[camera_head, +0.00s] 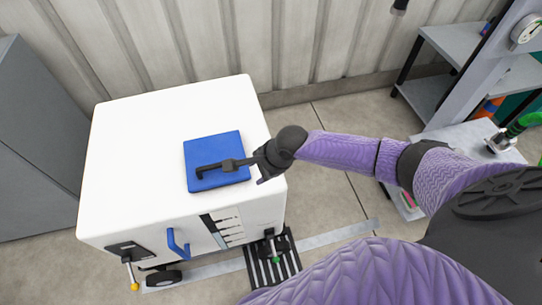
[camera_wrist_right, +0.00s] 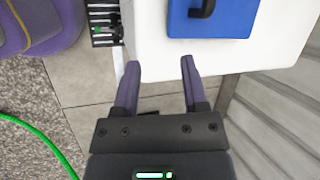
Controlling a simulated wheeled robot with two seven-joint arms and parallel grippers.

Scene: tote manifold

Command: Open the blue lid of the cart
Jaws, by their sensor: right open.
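The blue lid (camera_head: 222,145) lies flat in the top of the white cart (camera_head: 130,140), near its right side. A black handle (camera_head: 207,172) runs across the lid's front half. My right gripper (camera_head: 263,172) is over the cart's right edge, beside the lid. In the right wrist view, my right gripper (camera_wrist_right: 158,63) has its two purple fingers apart with nothing between them. The blue lid (camera_wrist_right: 235,22) and part of its black handle (camera_wrist_right: 203,10) show beyond the fingertips. I cannot tell the exact height of the fingers above the cart. My left gripper is out of view.
The cart's front has a blue pull handle (camera_head: 178,243) and a yellow-tipped lever (camera_head: 134,285). A corrugated wall (camera_head: 230,40) stands behind. A grey cabinet (camera_head: 40,140) stands at left. Shelving (camera_head: 465,45) is at right. A green hose (camera_wrist_right: 40,140) lies on the floor.

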